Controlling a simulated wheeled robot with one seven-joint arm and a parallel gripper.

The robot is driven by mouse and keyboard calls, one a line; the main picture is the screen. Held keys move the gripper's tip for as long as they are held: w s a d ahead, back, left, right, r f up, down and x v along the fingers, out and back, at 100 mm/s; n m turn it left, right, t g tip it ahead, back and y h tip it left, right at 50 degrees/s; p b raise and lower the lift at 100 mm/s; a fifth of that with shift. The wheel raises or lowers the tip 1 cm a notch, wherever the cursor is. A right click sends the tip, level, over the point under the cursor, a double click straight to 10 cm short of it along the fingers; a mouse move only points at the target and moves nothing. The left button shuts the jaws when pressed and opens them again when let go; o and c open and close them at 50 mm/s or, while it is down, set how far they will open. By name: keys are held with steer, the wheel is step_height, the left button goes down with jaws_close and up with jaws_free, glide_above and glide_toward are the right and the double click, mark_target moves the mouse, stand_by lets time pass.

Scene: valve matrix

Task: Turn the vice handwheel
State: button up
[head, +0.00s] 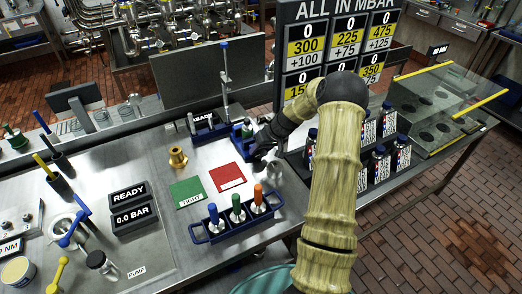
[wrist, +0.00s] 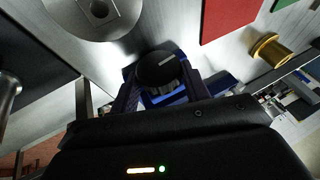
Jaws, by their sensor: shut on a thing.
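The vice (head: 241,131) is a small blue block on the steel bench in the head view, left of my arm. The vice handwheel (wrist: 158,70) is a black round knob in the wrist view, with blue vice parts (wrist: 168,97) just below it. My gripper (wrist: 160,82) has a dark finger on each side of the handwheel and is shut on it. In the head view my gripper (head: 262,147) is a dark shape at the vice's right side; the handwheel is hidden there.
A green card (head: 187,192) and a red card (head: 227,177) lie in front of the vice, with a brass fitting (head: 178,157) to the left. A blue rack (head: 236,216) of colored-handled tools stands nearer. A pressure board (head: 335,45) rises behind my arm.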

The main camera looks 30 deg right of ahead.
steer(key=y+b, duration=0.2)
steer(key=y, duration=0.1)
steer(key=d+f+m+y+b, duration=0.1)
steer(key=shift+y+b, duration=0.4)
steer(key=shift+d+m+t+y+b, duration=0.1)
steer(key=shift+m+t+y+b, duration=0.3)
steer(key=shift+y+b, duration=1.05)
steer(key=shift+y, duration=0.25)
steer(key=o, duration=1)
steer(key=shift+s, duration=0.1)
